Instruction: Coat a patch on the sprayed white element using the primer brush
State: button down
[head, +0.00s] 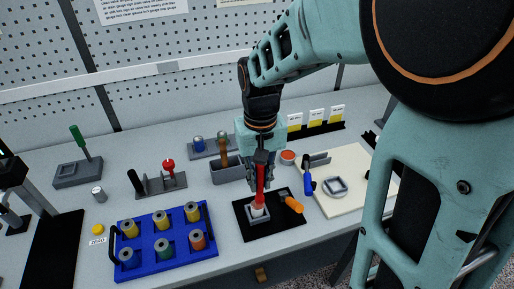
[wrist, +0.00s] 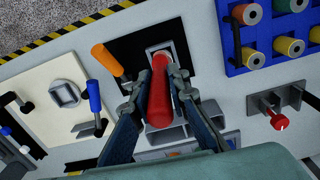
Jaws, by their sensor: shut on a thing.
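My gripper (head: 259,160) is shut on a red-handled tool, which looks like the primer brush (head: 260,180). The handle stands roughly upright between the fingers, and its lower end is over a small grey square holder (head: 251,223) on a black mat (head: 282,228). A pale piece, seemingly the white element (head: 258,211), shows in the holder under the tool. In the wrist view the red handle (wrist: 160,95) lies between both fingers and covers part of the holder (wrist: 180,53). I cannot tell whether the tip touches the white element.
An orange-handled tool (head: 293,204) lies on the mat, close right. A cream board (head: 350,200) holds a blue-handled tool (head: 308,183) and a grey piece (head: 335,187). A blue tray of spools (head: 146,247) stands left.

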aim_at(259, 166)
jog(key=shift+r+p, duration=1.85)
jog(key=shift+r, duration=0.85)
jog(key=shift+f, duration=0.1)
jog(key=b, duration=0.3)
jog(key=shift+w+f+b, duration=0.2)
jog(key=shift+f+b, duration=0.15)
jog(key=shift+f, duration=0.05)
jog(key=shift+b, duration=0.7)
jog(key=shift+s+r+b, duration=0.1)
jog(key=shift+b, duration=0.35)
jog(key=shift+s+r+b, duration=0.1)
jog(key=shift+r+b, duration=0.1)
jog(key=shift+b, duration=0.45)
jog(key=shift+f, duration=0.15)
